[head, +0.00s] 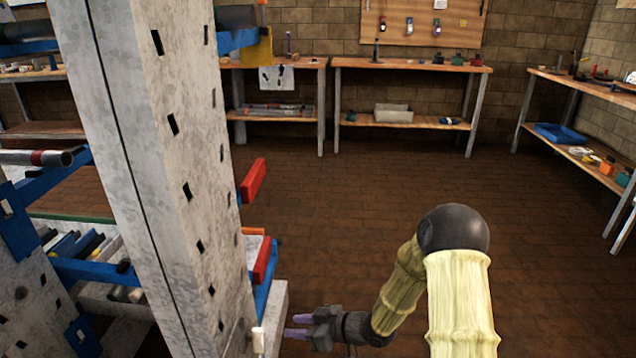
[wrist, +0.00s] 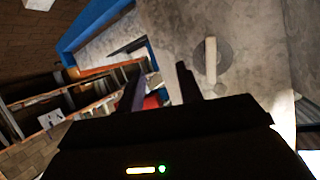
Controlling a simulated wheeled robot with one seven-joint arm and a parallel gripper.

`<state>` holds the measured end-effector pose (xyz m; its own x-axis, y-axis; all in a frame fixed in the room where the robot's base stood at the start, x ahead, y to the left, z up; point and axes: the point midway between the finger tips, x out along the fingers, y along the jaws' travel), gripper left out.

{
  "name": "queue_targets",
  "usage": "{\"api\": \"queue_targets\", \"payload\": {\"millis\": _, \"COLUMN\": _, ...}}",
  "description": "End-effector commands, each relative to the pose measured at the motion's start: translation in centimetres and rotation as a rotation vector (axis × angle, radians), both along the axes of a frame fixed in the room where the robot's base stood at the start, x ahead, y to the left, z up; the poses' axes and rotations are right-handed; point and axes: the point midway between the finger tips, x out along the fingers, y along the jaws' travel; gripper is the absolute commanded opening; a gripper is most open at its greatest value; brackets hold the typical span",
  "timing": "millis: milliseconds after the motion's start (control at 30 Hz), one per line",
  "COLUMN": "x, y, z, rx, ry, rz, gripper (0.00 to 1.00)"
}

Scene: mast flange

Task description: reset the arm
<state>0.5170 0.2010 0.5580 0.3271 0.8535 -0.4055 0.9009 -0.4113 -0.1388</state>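My gripper (head: 298,326) is low in the head view, just right of the foot of the grey metal mast (head: 165,150). Its two purple fingertips point left and stand apart with nothing visible between them. In the wrist view the dark fingers of my gripper (wrist: 160,84) are also spread and empty. A pale peg (wrist: 211,60) on a round grey disc shows ahead, right of the fingers in that view. A small whitish peg (head: 258,342) sits left of the fingertips in the head view, with a gap between. My arm bends down from the lower right.
Red-tipped blue brackets (head: 262,262) stick out from the mast above my gripper. A rack with blue arms (head: 85,268) stands at left. Workbenches (head: 405,66) line the back wall, and another bench (head: 585,85) stands at right. The brown floor (head: 370,190) between is clear.

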Motion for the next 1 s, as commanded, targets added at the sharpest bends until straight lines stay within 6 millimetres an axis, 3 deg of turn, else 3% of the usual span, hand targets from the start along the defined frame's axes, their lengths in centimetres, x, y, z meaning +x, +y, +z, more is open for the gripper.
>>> {"api": "queue_targets", "payload": {"millis": 167, "x": 1.5, "y": -4.8, "z": 1.7, "rx": -0.254, "ry": 0.027, "rz": -0.2, "gripper": 0.36}}
{"api": "queue_targets", "payload": {"millis": 367, "x": 0.5, "y": -11.0, "z": 4.3, "rx": -0.479, "ry": 0.119, "rz": -0.442, "gripper": 0.36}}
{"api": "queue_targets", "payload": {"millis": 500, "x": -2.0, "y": -14.9, "z": 6.5, "rx": -0.589, "ry": 0.219, "rz": -0.609, "gripper": 0.36}}
{"api": "queue_targets", "payload": {"millis": 700, "x": -7.5, "y": -18.8, "z": 9.4, "rx": -0.664, "ry": 0.407, "rz": -0.813, "gripper": 0.36}}
{"api": "queue_targets", "payload": {"millis": 1000, "x": -14.8, "y": -20.1, "z": 11.7, "rx": -0.653, "ry": 0.654, "rz": -0.965, "gripper": 0.36}}
